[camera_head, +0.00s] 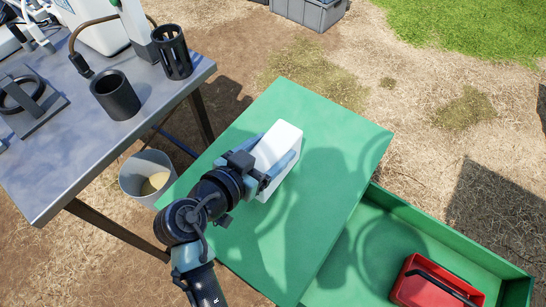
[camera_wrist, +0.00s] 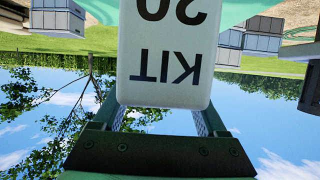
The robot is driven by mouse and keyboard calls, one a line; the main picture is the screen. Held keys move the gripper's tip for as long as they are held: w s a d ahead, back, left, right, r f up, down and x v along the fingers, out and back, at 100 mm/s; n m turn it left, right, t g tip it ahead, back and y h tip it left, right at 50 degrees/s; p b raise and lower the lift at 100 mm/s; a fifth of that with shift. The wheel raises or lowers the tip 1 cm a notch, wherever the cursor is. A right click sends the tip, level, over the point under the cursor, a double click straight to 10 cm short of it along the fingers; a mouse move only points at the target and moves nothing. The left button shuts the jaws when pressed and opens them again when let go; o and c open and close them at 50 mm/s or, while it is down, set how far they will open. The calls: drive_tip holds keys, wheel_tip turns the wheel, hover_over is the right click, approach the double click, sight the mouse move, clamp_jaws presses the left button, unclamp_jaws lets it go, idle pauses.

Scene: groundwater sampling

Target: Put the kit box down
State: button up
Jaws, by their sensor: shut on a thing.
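The kit box (camera_head: 280,143) is white with rounded edges. In the head view it is in my gripper (camera_head: 270,165), over the green tabletop (camera_head: 330,135). Whether it touches the tabletop cannot be told. In the wrist view the kit box (camera_wrist: 168,55) shows the upside-down letters "KIT" and "20". My gripper (camera_wrist: 165,120) is shut on it, with a finger on each side. My arm hides part of the tabletop at the lower left.
A green tray (camera_head: 385,200) with a red case (camera_head: 435,283) lies at the lower right. A grey metal table (camera_head: 60,150) with black holders (camera_head: 116,95) stands at the left. A bucket (camera_head: 146,178) stands between the tables. The green top's right side is clear.

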drive_tip(key=shift+f, duration=1.85)
drive_tip(key=shift+f+b, duration=0.2)
drive_tip(key=shift+b, duration=0.15)
drive_tip(key=o, duration=1.6)
drive_tip(key=shift+c, duration=0.2)
drive_tip(key=shift+r, duration=0.1)
